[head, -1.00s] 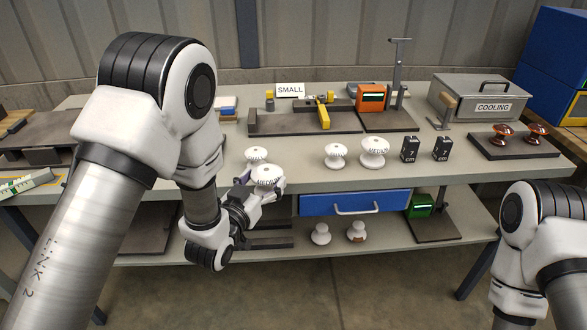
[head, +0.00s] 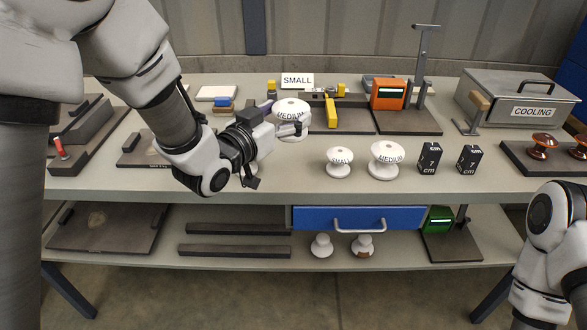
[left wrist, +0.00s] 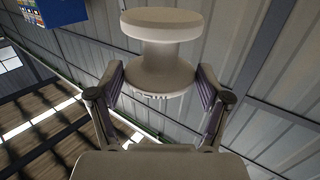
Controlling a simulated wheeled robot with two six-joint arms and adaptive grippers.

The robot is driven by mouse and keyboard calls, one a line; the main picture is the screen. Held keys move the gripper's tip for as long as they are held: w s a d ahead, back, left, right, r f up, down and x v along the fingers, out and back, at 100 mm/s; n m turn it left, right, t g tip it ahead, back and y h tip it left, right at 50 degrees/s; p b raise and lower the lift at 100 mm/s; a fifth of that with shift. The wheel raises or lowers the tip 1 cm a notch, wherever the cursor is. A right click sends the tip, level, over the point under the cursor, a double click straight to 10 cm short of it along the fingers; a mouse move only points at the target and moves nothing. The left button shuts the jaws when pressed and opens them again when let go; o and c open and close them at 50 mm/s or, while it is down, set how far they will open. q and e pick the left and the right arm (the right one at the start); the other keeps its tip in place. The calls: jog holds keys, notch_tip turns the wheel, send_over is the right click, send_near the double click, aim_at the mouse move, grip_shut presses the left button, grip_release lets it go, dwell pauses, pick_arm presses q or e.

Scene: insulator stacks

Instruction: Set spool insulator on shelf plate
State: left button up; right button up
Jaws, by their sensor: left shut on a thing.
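A white spool insulator (head: 292,108) marked MEDIUM is in my left gripper (head: 283,122), above the tabletop left of centre. In the left wrist view the insulator (left wrist: 160,65) sits between the two purple-padded fingers (left wrist: 165,92), which are shut on its nearer flange. A dark shelf plate (head: 75,239) lies on the lower shelf at the left; another dark plate (head: 455,249) lies at the right, carrying a green device. I cannot tell which plate the task means. My right gripper is out of frame.
SMALL (head: 339,162) and MEDIUM (head: 385,160) insulators stand on the tabletop (head: 300,183), with two black blocks (head: 430,157) to their right. Two dark bars (head: 235,251) lie on the lower shelf. A blue drawer (head: 310,218) hangs above two white insulators (head: 321,245).

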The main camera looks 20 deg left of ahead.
pick_arm(q)
jog(key=f, duration=0.6)
jog(key=f+b, duration=0.1)
jog(key=f, duration=0.2)
jog(key=shift+w+d+f, duration=0.1)
jog(key=shift+w+f, duration=0.3)
jog(key=shift+f, duration=0.1)
jog(key=shift+f+b, duration=0.2)
jog(key=shift+b, duration=0.15)
jog(key=o, duration=1.5)
jog(key=shift+s, duration=0.25)
